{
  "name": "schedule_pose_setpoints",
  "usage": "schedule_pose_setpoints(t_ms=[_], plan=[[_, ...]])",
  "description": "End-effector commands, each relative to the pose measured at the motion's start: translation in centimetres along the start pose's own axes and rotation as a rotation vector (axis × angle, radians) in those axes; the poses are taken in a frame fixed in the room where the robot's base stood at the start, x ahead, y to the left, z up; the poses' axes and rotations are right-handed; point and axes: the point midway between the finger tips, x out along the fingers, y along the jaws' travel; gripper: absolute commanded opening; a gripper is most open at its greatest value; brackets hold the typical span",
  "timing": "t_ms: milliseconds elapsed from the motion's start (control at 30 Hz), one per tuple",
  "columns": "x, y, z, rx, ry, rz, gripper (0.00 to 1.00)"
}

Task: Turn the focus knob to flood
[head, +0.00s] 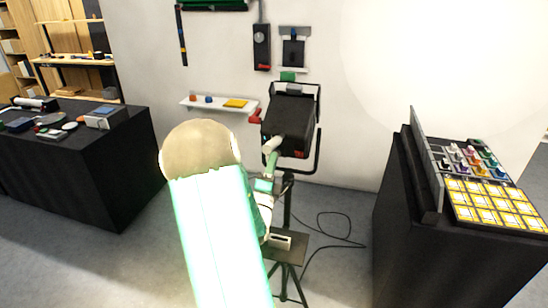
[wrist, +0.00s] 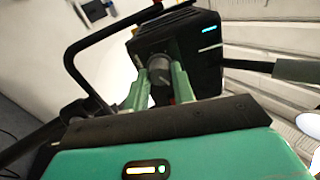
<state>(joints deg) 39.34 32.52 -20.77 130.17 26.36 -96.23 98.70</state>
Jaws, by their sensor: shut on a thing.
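The black lamp head (head: 289,118) hangs in a yoke on a stand at the middle of the head view. Its back fills the top of the wrist view (wrist: 203,55), with a small cyan light strip. The dark round focus knob (wrist: 159,92) sticks out of this back. My gripper (wrist: 160,88) is shut on the knob, one green finger on each side. In the head view my gripper (head: 272,147) reaches the lamp's lower left; the knob is hidden there. I cannot read any flood or spot marking.
The yoke (head: 319,130) curves around the lamp, and its tripod (head: 288,278) stands below. A cable (head: 345,240) lies on the floor at right. A black cabinet (head: 400,215) stands right, a dark table (head: 128,150) left. A wall shelf (head: 215,106) is behind.

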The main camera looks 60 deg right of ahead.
Motion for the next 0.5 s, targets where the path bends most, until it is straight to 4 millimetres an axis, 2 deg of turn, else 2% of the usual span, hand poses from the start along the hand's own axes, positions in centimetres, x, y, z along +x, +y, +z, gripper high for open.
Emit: schedule_pose_setpoints(t_ms=[300,500], plan=[[-0.16,0.15,-0.02,0.32,0.001,0.006,0.03],[-0.17,0.15,0.02,0.338,0.0,0.006,0.03]])
